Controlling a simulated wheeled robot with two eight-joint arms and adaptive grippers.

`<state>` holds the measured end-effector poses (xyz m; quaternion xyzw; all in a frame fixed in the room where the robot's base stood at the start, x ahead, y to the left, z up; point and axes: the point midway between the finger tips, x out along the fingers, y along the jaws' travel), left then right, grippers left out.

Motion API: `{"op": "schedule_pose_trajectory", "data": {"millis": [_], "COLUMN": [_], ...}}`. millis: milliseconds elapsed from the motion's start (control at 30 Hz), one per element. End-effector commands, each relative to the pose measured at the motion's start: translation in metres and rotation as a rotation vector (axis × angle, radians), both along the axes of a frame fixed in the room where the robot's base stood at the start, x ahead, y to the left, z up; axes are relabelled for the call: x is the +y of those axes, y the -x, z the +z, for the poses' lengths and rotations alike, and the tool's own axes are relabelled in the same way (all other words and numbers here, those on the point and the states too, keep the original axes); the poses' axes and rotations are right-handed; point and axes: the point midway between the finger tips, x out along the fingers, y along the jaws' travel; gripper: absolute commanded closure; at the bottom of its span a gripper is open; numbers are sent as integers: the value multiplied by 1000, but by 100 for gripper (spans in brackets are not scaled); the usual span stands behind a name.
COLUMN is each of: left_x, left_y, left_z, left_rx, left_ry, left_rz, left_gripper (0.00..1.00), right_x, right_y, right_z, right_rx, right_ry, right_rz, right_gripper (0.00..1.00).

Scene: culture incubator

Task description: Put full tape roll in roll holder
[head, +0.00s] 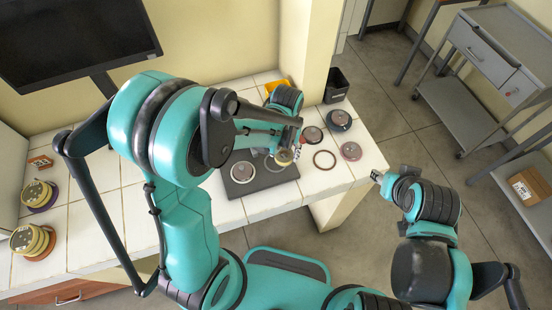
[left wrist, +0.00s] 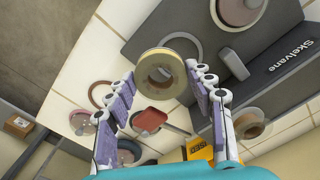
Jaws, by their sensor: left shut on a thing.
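My left gripper (head: 286,148) is shut on a yellowish tape roll (head: 284,158). In the left wrist view, the roll (left wrist: 160,77) sits between the fingertips, its hub facing the camera. The roll is held over or close to the dark grey roll holder (head: 262,183); the gap between them cannot be told. The holder, marked "Skelvane", also shows in the left wrist view (left wrist: 272,45). A brownish disc (head: 242,172) is on the holder's left part and a pale ring (head: 275,163) on its right part. My right gripper (head: 378,176) is off the table's right edge, too small to read.
Loose discs (head: 312,134), (head: 338,121), (head: 351,151) and a ring (head: 324,160) lie right of the holder. Stacked rolls (head: 38,195) stand at the far left. A yellow object (head: 277,86) and a wall pillar (head: 308,50) are behind. Bare tabletop lies left of the holder.

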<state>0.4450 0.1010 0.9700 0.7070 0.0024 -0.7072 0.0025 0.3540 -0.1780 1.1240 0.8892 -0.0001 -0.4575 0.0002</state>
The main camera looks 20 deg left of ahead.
Motion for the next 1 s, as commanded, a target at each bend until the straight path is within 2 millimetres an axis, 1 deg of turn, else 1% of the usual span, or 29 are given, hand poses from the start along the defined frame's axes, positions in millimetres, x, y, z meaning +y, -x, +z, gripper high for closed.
{"op": "schedule_pose_trajectory", "data": {"millis": [33,100,233,367,500,600,833,967,1000], "left_x": [10,20,30,31,31,31,31,31,31], "left_y": [-3,-6,-9,-9,-9,-9,-9,-9,-9], "left_z": [-8,-14,-19,-28,-50,-60,-59,-63,-63], "left_rx": [0,0,0,0,0,0,0,0,0], "left_ry": [0,0,0,0,0,0,0,0,0], "left_rz": [4,3,0,-2,-2,-2,-2,-2,-2], "left_gripper": [71,71,71,71,71,71,71,71,42], "right_x": [0,0,0,0,0,0,0,0,0], "right_y": [0,0,0,0,0,0,0,0,0], "right_z": [-4,-5,-7,-10,-17,-20,-19,-23,-23], "right_rx": [0,0,0,0,0,0,0,0,0], "right_ry": [0,0,0,0,0,0,0,0,0], "right_rz": [0,0,0,0,0,0,0,0,0], "right_gripper": [60,60,60,60,60,60,60,60,60]}}
